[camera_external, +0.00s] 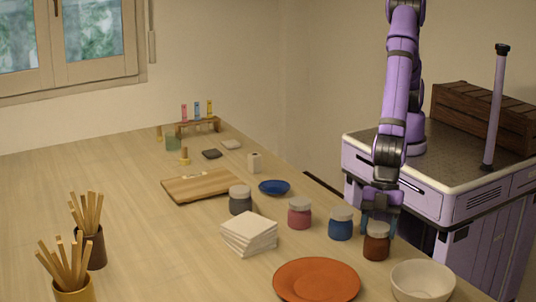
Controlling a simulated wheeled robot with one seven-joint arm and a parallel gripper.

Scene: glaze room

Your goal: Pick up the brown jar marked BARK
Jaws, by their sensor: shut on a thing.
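The brown jar (376,247) with a pale lid stands upright near the right edge of the table, at the right end of a row of lidded jars. Its label is too small to read. My gripper (378,221) points down from above and is shut on the brown jar around its lid. I cannot tell whether the jar's base touches the table. The arm hides part of what lies behind the jar.
A blue jar (341,224) stands close left of the brown jar, then a pink jar (299,214) and a grey jar (240,201). A white bowl (422,283) and an orange plate (316,281) lie in front. White tiles (249,234) are stacked left.

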